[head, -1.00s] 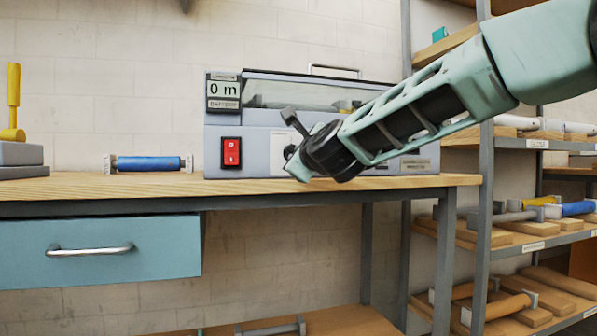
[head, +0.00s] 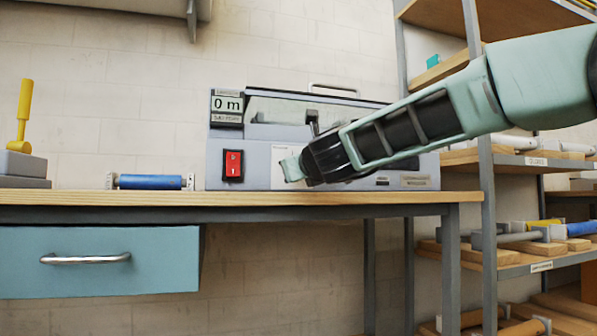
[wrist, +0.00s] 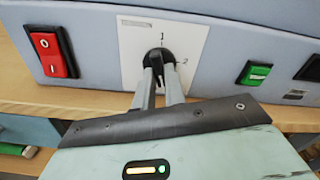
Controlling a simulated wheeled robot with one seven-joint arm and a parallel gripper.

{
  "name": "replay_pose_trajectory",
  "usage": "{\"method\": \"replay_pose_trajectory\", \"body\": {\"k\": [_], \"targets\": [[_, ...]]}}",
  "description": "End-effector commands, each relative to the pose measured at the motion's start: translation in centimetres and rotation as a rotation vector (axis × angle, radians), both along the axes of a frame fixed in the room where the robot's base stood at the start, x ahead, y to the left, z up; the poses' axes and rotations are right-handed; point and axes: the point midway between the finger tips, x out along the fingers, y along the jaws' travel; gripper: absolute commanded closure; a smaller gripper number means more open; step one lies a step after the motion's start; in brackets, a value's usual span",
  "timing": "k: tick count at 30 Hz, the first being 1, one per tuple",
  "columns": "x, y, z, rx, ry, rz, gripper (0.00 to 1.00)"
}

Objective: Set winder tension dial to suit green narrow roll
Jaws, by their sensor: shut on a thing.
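The dial's pointer direction is hard to make out. In the head view my gripper (head: 290,168) reaches the front panel from the right and hides the dial.
A red switch (head: 232,165) is left of the dial, and a green button (wrist: 254,73) is to its right. A blue roll (head: 150,182) lies on the bench at left. Shelves (head: 490,170) with rolls stand at right.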

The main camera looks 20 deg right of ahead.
Motion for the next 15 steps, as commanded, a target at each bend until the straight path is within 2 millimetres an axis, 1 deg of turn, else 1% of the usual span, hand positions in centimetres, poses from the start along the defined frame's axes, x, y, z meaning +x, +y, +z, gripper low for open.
{"method": "replay_pose_trajectory", "body": {"k": [1, 11, 12, 14, 15], "targets": [[0.04, -0.03, -0.30, 0.005, 0.005, -0.001, 1.00], [0.05, -0.03, -0.29, 0.008, 0.005, 0.000, 1.00], [0.05, -0.03, -0.29, 0.008, 0.005, 0.000, 0.85], [0.05, -0.02, -0.27, 0.008, 0.005, -0.001, 0.69], [0.04, -0.02, -0.25, 0.008, 0.004, 0.000, 0.66]]}}
